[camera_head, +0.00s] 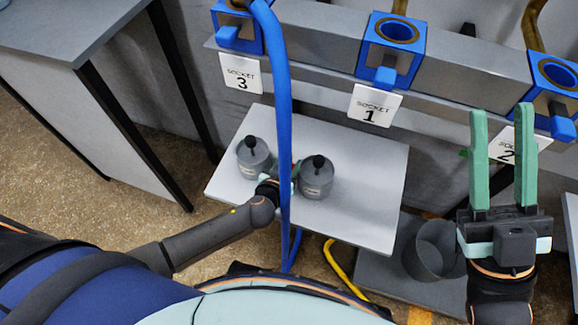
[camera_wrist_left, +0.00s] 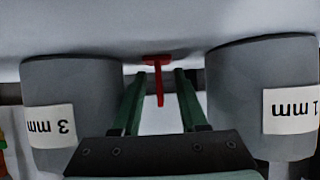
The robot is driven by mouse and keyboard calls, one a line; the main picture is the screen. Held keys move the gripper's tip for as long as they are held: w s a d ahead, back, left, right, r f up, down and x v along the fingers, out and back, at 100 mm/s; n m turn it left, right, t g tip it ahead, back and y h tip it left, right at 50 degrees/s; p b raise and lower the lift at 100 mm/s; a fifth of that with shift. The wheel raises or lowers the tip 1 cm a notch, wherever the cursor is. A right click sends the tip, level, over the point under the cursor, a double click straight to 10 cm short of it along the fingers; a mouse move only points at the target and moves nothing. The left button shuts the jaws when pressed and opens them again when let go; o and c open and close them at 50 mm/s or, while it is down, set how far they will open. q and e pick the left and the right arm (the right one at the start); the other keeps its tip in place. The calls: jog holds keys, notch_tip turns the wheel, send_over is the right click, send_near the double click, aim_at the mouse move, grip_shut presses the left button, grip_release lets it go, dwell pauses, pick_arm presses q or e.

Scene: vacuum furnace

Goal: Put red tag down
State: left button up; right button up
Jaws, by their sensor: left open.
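The red tag (camera_wrist_left: 157,62) shows in the left wrist view, where the picture is upside down. It appears to rest on the pale table surface, with a thin stem between my fingers. My left gripper (camera_wrist_left: 160,88) is open, its green fingers on either side of the tag with gaps visible. In the head view my left gripper (camera_head: 284,178) is partly behind a blue hose and between two grey canisters; the tag cannot be made out there. My right gripper (camera_head: 502,115) is open and empty, raised at the right in front of socket 2.
The "3 mm" canister (camera_wrist_left: 70,85) and the "1 mm" canister (camera_wrist_left: 260,85) stand close beside my left fingers. The blue hose (camera_head: 277,90) hangs across the grey table (camera_head: 365,180). Blue sockets (camera_head: 390,45) line the back. A dark cup (camera_head: 432,252) stands low at the right. The table's right side is clear.

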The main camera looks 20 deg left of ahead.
pick_arm(q)
grip_shut()
dwell(0.3)
dwell(0.3)
